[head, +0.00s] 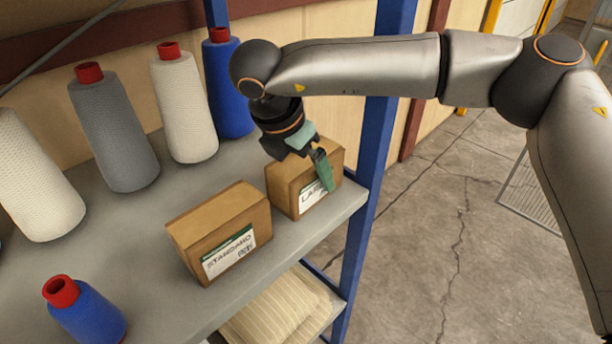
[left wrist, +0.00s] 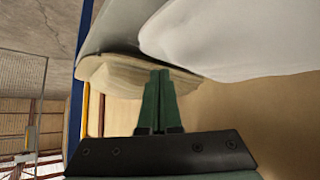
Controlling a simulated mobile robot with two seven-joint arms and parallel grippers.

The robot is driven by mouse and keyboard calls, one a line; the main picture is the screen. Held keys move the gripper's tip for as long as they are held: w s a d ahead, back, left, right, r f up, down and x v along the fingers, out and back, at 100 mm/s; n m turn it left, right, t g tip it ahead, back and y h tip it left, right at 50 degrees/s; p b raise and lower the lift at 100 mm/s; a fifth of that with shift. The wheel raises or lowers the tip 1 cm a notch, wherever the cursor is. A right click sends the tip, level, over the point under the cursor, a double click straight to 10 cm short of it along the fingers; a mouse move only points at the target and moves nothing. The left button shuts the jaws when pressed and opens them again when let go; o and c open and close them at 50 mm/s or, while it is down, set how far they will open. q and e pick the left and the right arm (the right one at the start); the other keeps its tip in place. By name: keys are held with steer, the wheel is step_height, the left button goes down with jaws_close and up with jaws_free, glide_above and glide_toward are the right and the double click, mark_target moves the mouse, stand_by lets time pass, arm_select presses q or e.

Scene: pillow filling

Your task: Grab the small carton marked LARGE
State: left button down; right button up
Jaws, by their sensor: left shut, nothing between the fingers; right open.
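The small carton marked LARGE (head: 291,184) is a brown box on the grey shelf near its right end. Its white label shows low on the front, partly covered by a green finger. My right gripper (head: 318,172) is at this carton, pointing down, with a green finger in front of the label. It is open; whether it touches the carton I cannot tell. A second brown carton, marked STANDARD (head: 222,228), stands to its left. My left gripper (left wrist: 160,88) shows only in the left wrist view, with its green fingers together and empty.
Yarn cones stand at the back of the shelf, including a grey one (head: 115,130) and a blue one (head: 229,85). A small blue cone (head: 86,312) is at the front left. A blue post (head: 366,190) rises at the shelf's right end. A striped cushion (head: 280,312) lies below.

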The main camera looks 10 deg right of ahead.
steer(key=shift+f, duration=0.1)
stand_by(0.3)
steer(key=c, duration=1.3)
steer(key=shift+o, duration=0.2)
